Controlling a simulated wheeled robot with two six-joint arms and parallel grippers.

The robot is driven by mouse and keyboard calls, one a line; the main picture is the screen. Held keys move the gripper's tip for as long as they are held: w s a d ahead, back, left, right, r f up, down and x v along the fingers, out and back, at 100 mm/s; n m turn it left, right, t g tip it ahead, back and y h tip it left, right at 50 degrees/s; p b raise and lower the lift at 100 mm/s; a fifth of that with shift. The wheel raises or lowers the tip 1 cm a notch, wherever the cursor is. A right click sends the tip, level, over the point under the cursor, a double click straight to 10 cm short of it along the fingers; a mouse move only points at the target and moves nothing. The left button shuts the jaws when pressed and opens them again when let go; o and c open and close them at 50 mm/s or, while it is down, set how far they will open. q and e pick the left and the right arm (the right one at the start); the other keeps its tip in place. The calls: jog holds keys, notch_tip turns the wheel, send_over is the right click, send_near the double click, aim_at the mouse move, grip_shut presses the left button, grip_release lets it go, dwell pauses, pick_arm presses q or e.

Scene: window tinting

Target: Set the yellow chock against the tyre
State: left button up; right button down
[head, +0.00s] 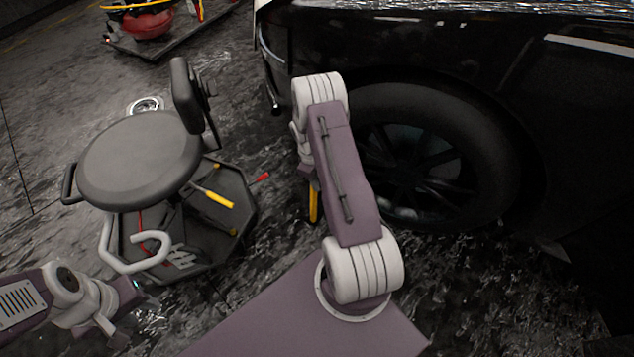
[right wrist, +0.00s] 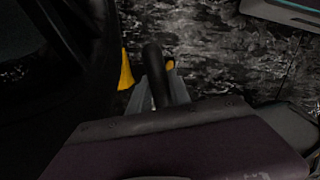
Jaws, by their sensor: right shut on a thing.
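The yellow chock (head: 313,204) shows as a narrow yellow strip beside my right arm in the head view, mostly hidden by the arm. In the right wrist view its yellow parts (right wrist: 126,72) show on both sides of a dark bar. My right gripper (right wrist: 158,88) is shut on the chock, around that bar. The black tyre (head: 482,150) of the dark car is right of my right arm in the head view. Whether the chock touches the tyre or floor is unclear. My left gripper (head: 117,338) is at the lower left, its jaws too small to read.
A wheeled stool with a round grey seat (head: 140,158) and a tool tray (head: 238,225) stands left of my right arm. A red machine on a cart (head: 148,25) is at the back left. The car body (head: 590,120) fills the right. Wet dark floor lies between.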

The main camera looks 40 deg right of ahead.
jog(key=shift+w+f+b, duration=0.1)
jog(key=shift+f+b, duration=0.25)
jog(key=shift+f, duration=0.1)
dwell(0.4)
jog(key=shift+d+f, duration=0.1)
jog(key=shift+f, duration=0.45)
jog(key=c, duration=1.1)
grip_release()
jog(key=shift+f, duration=0.2)
jog(key=shift+c, duration=0.2)
jog(key=shift+f, duration=0.1)
jog(key=shift+r, duration=0.25)
